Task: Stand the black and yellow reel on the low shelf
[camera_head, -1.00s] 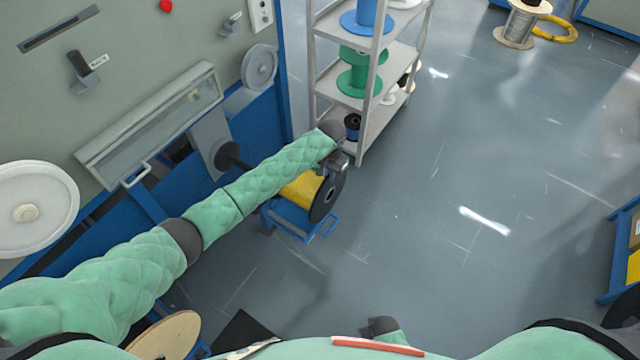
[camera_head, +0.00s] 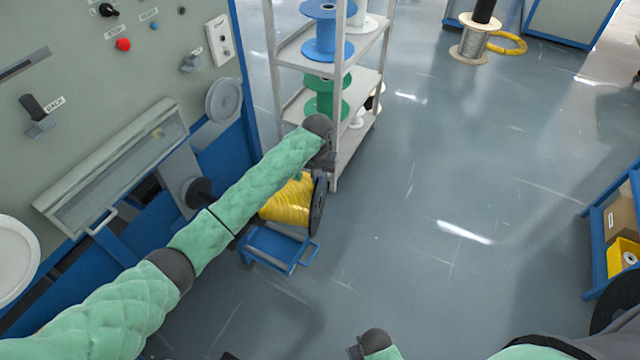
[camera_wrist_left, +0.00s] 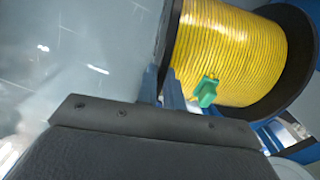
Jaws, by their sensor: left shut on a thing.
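The reel (camera_head: 285,203) has yellow cable and black flanges. My left gripper (camera_head: 328,162) is shut on it at its near upper side, and my forearm covers part of it. In the wrist view the yellow winding (camera_wrist_left: 222,50) fills the upper right, with a green clip on it, and my left fingers (camera_wrist_left: 165,88) are at the dark flange's edge. The reel appears just above and behind the blue stand (camera_head: 275,248); I cannot tell whether they touch. The low shelf (camera_head: 352,142) is the grey rack's bottom level, partly hidden by my arm. My right gripper (camera_head: 356,350) is barely in view at the bottom.
Blue (camera_head: 326,30) and green (camera_head: 325,95) reels stand on the rack's upper levels. A rack post (camera_head: 336,110) rises close to my left wrist. The grey machine panel (camera_head: 80,110) borders the left. Open floor (camera_head: 450,200) lies to the right.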

